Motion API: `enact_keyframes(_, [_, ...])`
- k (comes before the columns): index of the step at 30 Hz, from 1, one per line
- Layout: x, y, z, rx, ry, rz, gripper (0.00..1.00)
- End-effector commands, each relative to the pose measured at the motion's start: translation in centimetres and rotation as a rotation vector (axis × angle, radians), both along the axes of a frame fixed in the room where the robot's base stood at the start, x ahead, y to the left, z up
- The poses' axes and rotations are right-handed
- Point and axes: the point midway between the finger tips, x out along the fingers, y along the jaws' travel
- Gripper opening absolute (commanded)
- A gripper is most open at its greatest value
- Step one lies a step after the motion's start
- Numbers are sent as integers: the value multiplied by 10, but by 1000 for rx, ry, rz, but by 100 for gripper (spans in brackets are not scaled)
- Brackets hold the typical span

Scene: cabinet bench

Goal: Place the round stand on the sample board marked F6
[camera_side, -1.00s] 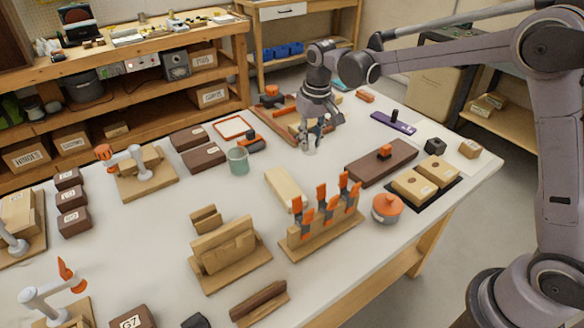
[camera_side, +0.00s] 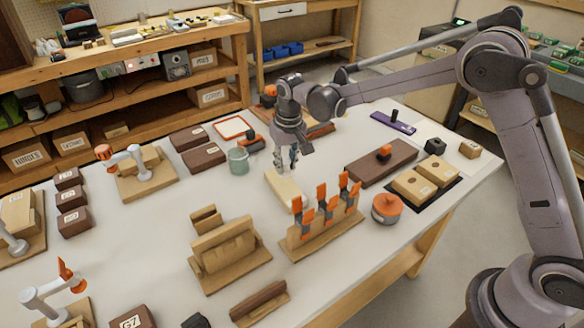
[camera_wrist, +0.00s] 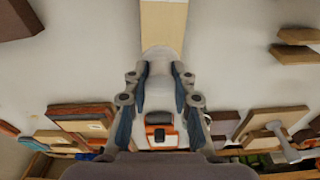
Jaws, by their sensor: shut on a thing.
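My gripper (camera_side: 293,162) is above the table at the far end of a pale wooden board (camera_side: 287,190). In the wrist view my gripper (camera_wrist: 160,70) has its fingertips on either side of a pale, rounded thing (camera_wrist: 158,51), which seems to be the round stand. The fingers hide most of it in the side view. The pale board (camera_wrist: 163,22) shows just beyond it in the wrist view. I cannot read F6 on any board; a dark block at the front left (camera_side: 130,320) reads G7.
A green glass jar (camera_side: 238,160) and an orange-and-black tool (camera_side: 251,141) stand left of my gripper. A rack with orange-handled tools (camera_side: 322,228) and a slotted wooden holder (camera_side: 228,252) are in front. A brown board (camera_side: 372,167) lies to the right. Bare tabletop lies left of the pale board.

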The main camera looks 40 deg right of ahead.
Motion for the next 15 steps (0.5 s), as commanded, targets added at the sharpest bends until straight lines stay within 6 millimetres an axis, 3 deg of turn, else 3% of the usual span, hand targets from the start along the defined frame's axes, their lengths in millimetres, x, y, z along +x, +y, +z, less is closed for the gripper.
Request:
enact_keyframes(10, [1, 3, -36, 0, 0, 0, 10])
enact_keyframes(15, [1, 3, -42, 0, 0, 0, 10])
